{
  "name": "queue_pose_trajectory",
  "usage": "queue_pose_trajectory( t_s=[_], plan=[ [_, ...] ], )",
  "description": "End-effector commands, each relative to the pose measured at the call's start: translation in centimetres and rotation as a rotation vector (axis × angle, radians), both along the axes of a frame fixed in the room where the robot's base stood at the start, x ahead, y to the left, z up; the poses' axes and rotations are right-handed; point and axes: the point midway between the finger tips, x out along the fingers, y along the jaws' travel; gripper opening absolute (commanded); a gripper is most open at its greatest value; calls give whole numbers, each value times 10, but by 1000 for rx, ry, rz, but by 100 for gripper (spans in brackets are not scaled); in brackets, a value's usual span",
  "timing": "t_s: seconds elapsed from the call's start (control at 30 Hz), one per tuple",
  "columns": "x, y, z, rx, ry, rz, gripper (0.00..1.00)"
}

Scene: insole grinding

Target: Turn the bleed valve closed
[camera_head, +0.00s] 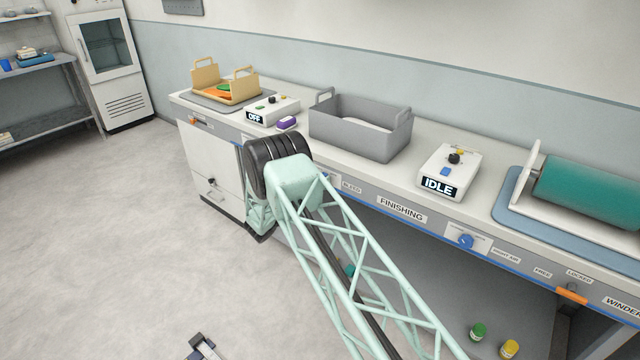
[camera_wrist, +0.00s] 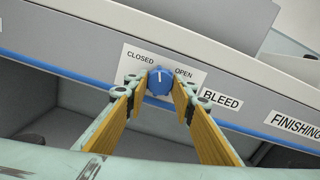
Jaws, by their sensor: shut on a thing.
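The bleed valve is a round blue knob (camera_wrist: 160,81) on a white plate marked CLOSED at left and OPEN at right, in the wrist view. A white mark on the knob stands about upright in the picture, between the two words. My gripper (camera_wrist: 160,90) has its two yellow-padded fingers on either side of the knob and is shut on it. In the head view my arm hides the valve and the gripper; part of the BLEED label (camera_head: 351,186) shows beside the arm.
Another blue knob (camera_head: 465,241) is on the bench front, right of the FINISHING label (camera_head: 401,209). A grey bin (camera_head: 385,142), an IDLE control box (camera_head: 450,172) and a green roller (camera_head: 592,190) stand on the bench. The floor at left is mostly clear.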

Motion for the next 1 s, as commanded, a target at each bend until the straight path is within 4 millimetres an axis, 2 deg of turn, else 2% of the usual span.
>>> queue_pose_trajectory(
  t_s=[0.5,1.0],
  plan=[
    [0,0,0,-280,179,0,13],
    [0,-1,0,-337,215,0,13]
  ],
)
